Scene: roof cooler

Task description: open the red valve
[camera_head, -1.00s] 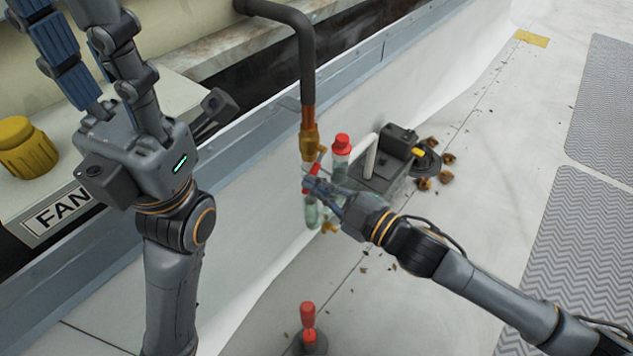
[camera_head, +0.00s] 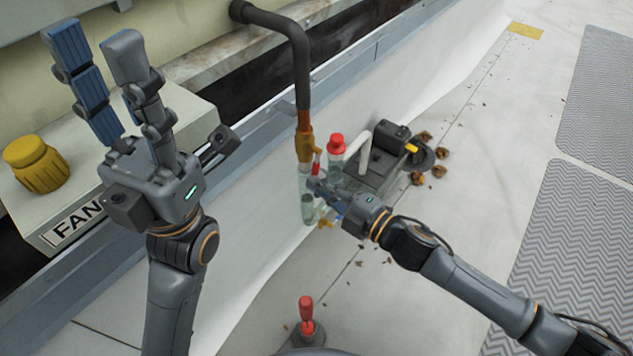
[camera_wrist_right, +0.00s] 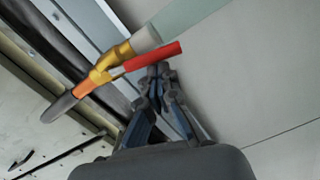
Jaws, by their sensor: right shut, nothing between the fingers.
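The valve is a brass body (camera_head: 305,146) on a copper pipe, with a red lever handle (camera_head: 316,165) beside a clear greenish tube (camera_head: 306,200). In the right wrist view the red handle (camera_wrist_right: 153,57) slants away from the brass body (camera_wrist_right: 108,67) at a small angle to the pipe. My right gripper (camera_head: 318,186) is at the handle. Its fingertips (camera_wrist_right: 159,72) are together just beside the handle's underside, with nothing between them; contact cannot be told. My left gripper (camera_head: 85,40) is raised, open and empty, well left of the valve.
A red-capped clear bottle (camera_head: 336,152) and a black pump-like device (camera_head: 390,140) stand behind the valve. A red-handled tool (camera_head: 306,315) is at the front. A box marked FAN with a yellow knob (camera_head: 36,164) is left. The roof floor at right is mostly clear.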

